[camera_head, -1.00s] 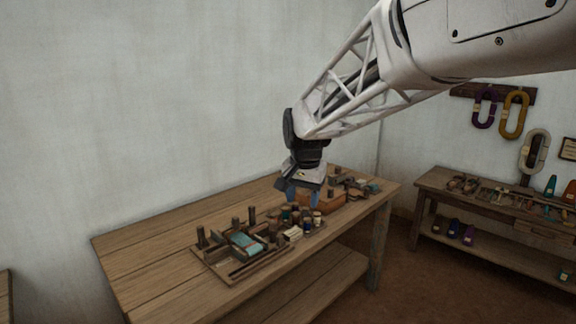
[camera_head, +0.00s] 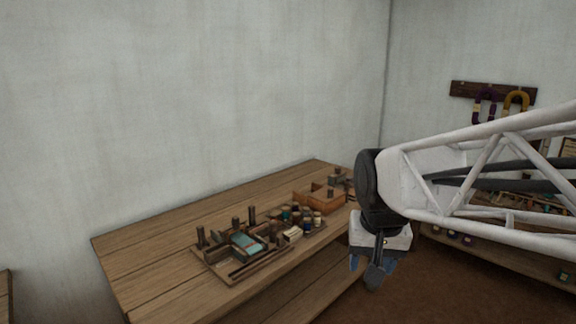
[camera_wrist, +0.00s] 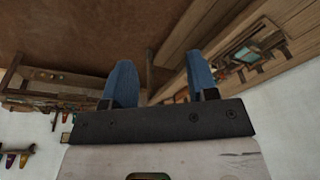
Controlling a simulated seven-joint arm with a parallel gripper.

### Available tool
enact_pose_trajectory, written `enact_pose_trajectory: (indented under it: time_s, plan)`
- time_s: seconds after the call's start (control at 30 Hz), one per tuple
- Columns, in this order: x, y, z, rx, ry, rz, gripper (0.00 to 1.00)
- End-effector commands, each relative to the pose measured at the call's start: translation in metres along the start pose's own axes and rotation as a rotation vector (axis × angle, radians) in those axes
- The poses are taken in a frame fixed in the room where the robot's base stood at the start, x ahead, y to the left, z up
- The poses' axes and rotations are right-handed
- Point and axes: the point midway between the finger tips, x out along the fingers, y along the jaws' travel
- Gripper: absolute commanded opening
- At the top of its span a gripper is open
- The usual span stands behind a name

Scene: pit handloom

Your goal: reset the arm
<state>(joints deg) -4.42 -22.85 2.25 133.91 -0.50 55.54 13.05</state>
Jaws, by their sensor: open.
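My gripper (camera_head: 372,268) hangs in the air in front of the right end of the wooden workbench (camera_head: 150,262), pointing down over the floor. Its two blue fingers also show in the wrist view (camera_wrist: 163,82); they stand well apart with nothing between them. My arm reaches in from the right edge of the head view and hides part of the bench's right end.
On the bench are a wooden tray (camera_head: 233,275) with pegs and a teal piece, several spools (camera_head: 307,222), and an orange-brown box (camera_head: 304,200). A second bench (camera_head: 545,268) stands at the right, partly behind my arm. Yarn hanks (camera_head: 516,101) hang on the far wall.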

Motion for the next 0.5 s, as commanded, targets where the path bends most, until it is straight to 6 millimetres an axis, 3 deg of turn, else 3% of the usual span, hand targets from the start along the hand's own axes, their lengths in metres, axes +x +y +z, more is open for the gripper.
enact_pose_trajectory:
  time_s: [0.3,0.5]
  plan:
    - [0.011,0.033,0.071,-0.067,0.022,0.007,0.53]
    - [0.021,0.047,0.107,-0.105,0.033,0.012,0.53]
